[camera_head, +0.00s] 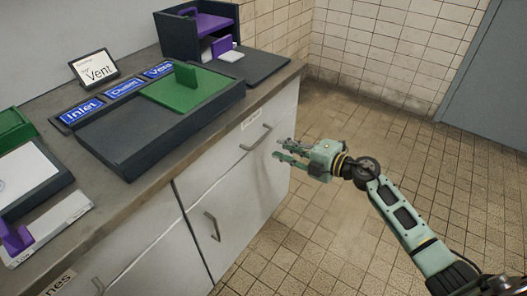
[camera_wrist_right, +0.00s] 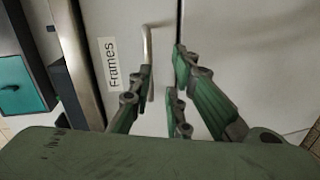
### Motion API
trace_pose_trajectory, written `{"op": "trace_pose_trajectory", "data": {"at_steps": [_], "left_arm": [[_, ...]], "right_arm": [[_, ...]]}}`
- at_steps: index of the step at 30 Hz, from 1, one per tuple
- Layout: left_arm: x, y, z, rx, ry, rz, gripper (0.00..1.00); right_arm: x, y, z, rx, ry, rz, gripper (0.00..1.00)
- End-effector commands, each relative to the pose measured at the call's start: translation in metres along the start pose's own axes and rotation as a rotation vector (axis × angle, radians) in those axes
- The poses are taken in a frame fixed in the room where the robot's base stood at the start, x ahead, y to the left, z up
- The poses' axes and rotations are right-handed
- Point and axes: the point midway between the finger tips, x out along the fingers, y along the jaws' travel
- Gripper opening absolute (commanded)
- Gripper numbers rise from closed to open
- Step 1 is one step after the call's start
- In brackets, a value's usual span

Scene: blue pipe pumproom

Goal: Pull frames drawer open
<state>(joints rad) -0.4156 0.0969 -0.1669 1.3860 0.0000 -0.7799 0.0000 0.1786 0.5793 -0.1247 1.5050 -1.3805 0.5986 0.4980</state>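The frames drawer (camera_head: 223,163) is the grey front below the counter's right end, and it looks shut. Its metal bar handle (camera_head: 257,137) sits near the top, under a small white label. In the right wrist view the label (camera_wrist_right: 112,64) reads "Frames", beside the handle (camera_wrist_right: 149,50). My right gripper (camera_head: 282,150) is open and empty, a little out from the drawer front, to the right of the handle. In the right wrist view the open fingers (camera_wrist_right: 163,92) point at the front, with the handle showing between them. My left gripper is not in view.
Another front with a handle (camera_head: 212,226) stands at the lower left. The tiled floor (camera_head: 340,190) right of the cabinet is clear.

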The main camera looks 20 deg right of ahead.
Motion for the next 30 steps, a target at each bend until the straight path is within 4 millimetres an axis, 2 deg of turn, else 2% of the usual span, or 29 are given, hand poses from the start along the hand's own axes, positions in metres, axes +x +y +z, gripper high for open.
{"op": "trace_pose_trajectory", "data": {"at_steps": [3,7,15,19,24,30], "left_arm": [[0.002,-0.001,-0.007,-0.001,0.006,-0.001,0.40],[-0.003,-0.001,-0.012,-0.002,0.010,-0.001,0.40],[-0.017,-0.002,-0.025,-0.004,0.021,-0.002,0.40],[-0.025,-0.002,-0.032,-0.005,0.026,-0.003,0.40],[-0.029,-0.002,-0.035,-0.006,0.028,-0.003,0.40],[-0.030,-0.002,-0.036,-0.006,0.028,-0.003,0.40]], "right_arm": [[0.001,0.013,-0.005,-0.114,0.032,-0.026,0.17],[0.010,0.019,-0.007,-0.144,0.039,-0.034,0.17],[0.053,0.018,-0.009,-0.141,0.039,-0.033,0.17],[0.069,0.017,-0.009,-0.140,0.037,-0.033,0.17],[0.077,0.017,-0.009,-0.141,0.037,-0.035,0.17],[0.077,0.017,-0.010,-0.142,0.037,-0.035,0.17]]}}
